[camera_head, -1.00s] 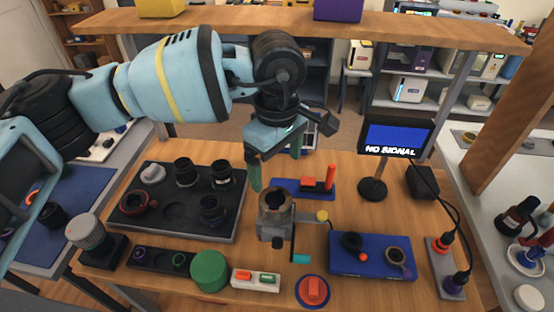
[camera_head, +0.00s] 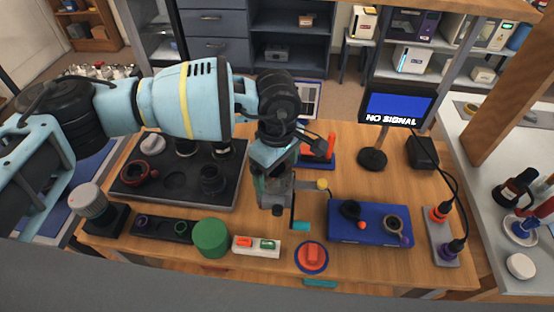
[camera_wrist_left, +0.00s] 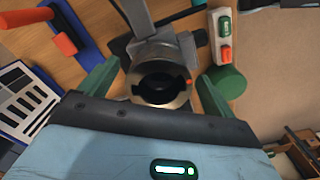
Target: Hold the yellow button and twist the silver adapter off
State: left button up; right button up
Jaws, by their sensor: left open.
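The silver adapter (camera_wrist_left: 152,54) is a metal ring around a dark opening in the left wrist view. It sits at the top of a grey upright holder (camera_head: 272,197) on the table. My left gripper (camera_wrist_left: 155,82) is open, with one green finger on each side of the ring and visible gaps between. In the head view, my left gripper (camera_head: 273,178) hides most of the adapter from above. The yellow button (camera_head: 322,184) is at the end of a short arm to the right of the holder, with nothing touching it. My right gripper is not in view.
A dark tray (camera_head: 240,190) with lens parts lies to the left. A blue box (camera_head: 345,236) with ring parts is at the right. A green cylinder (camera_head: 211,238), a switch box (camera_head: 256,246) and a red knob (camera_head: 312,255) line the front. A monitor (camera_head: 397,104) stands behind.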

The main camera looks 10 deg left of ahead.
pick_arm(q)
jog(key=c, duration=1.1)
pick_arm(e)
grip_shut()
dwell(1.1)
